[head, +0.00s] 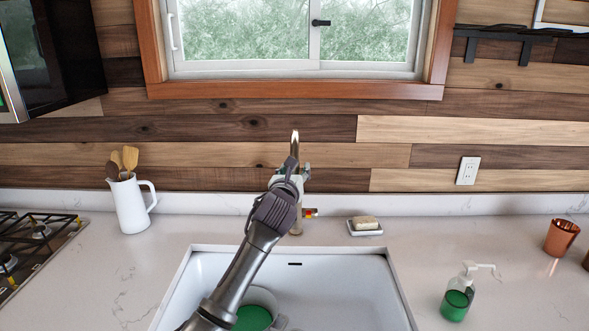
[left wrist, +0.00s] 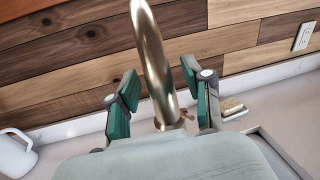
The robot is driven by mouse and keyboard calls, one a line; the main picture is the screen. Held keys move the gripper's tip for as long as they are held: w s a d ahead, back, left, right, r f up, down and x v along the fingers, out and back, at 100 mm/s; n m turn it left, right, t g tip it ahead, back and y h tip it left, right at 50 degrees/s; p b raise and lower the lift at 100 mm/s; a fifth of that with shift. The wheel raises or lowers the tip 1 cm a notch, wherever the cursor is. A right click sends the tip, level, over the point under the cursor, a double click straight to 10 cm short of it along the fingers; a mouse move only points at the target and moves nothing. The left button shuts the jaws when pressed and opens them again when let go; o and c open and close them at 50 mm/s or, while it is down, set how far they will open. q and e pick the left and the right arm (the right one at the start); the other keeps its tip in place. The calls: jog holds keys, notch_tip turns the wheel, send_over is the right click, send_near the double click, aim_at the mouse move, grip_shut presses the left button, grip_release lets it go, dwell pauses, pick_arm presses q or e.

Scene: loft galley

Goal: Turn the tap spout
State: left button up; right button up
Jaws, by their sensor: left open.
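The brass-coloured tap spout (head: 295,139) rises behind the sink in the head view, its lower part largely hidden by my arm. In the left wrist view the spout (left wrist: 152,50) stands between the two green-padded fingers of my left gripper (left wrist: 158,75). The gripper is open around the spout, with a visible gap on each side. In the head view my left gripper (head: 292,172) is at the tap, seen from behind, over the back edge of the sink. My right gripper is not in view.
The white sink (head: 345,290) holds a container with green contents, partly hidden by my arm. A soap dish (head: 364,231) sits right of the tap. A white utensil jug (head: 130,206) stands left, a green soap dispenser (head: 458,298) front right, a copper cup (head: 561,238) far right.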

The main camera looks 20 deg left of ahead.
pick_arm(q)
jog(key=shift+c, duration=0.4)
grip_shut()
jog(key=shift+a, duration=0.1)
